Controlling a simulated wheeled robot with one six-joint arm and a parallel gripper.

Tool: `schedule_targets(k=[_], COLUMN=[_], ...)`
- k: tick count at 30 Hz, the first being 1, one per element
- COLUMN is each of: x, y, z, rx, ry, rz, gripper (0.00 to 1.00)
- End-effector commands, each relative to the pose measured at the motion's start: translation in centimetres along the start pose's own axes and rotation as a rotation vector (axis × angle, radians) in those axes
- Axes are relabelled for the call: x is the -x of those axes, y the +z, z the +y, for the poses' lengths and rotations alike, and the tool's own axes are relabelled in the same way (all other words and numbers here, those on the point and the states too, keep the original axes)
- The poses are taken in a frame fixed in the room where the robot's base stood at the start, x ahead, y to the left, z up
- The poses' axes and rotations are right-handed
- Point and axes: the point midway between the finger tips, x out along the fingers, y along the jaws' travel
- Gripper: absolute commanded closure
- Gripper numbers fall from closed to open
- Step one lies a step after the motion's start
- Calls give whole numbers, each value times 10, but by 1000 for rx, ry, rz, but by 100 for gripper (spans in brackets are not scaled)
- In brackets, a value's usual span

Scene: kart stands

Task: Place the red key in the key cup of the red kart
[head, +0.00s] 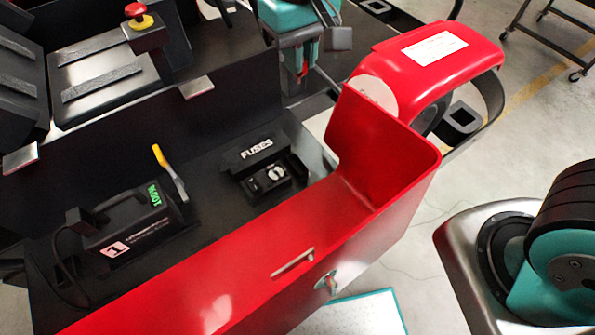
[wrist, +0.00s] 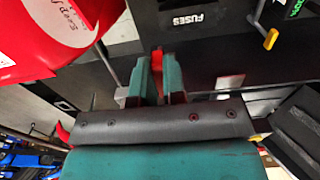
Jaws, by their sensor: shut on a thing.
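My gripper (head: 301,72) is shut on the red key (head: 303,70) in the head view, hanging above the dark deck behind the fuse box. In the wrist view my gripper (wrist: 157,82) has the red key (wrist: 157,58) between its teal fingers, with its red end showing at the tips. The red kart (head: 235,270) fills the front of the head view, with a red side panel and a red fender. A small black holder with an opening (head: 461,121) sits beside the fender; I cannot tell whether it is the key cup.
A black fuse box (head: 264,172) and a black battery unit (head: 132,225) with a green display lie in the kart's bay. A yellow-tipped lever (head: 165,160) stands between them. A red and yellow stop button (head: 138,14) is at the upper left.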

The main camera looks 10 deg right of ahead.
Motion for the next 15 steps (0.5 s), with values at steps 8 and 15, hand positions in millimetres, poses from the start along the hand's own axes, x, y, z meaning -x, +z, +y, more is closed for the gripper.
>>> schedule_targets(k=[8,15], x=[-48,-71], y=[0,1], z=[1,2], rx=[-2,-4], ry=[0,0], rz=[0,-2], gripper=[100,100])
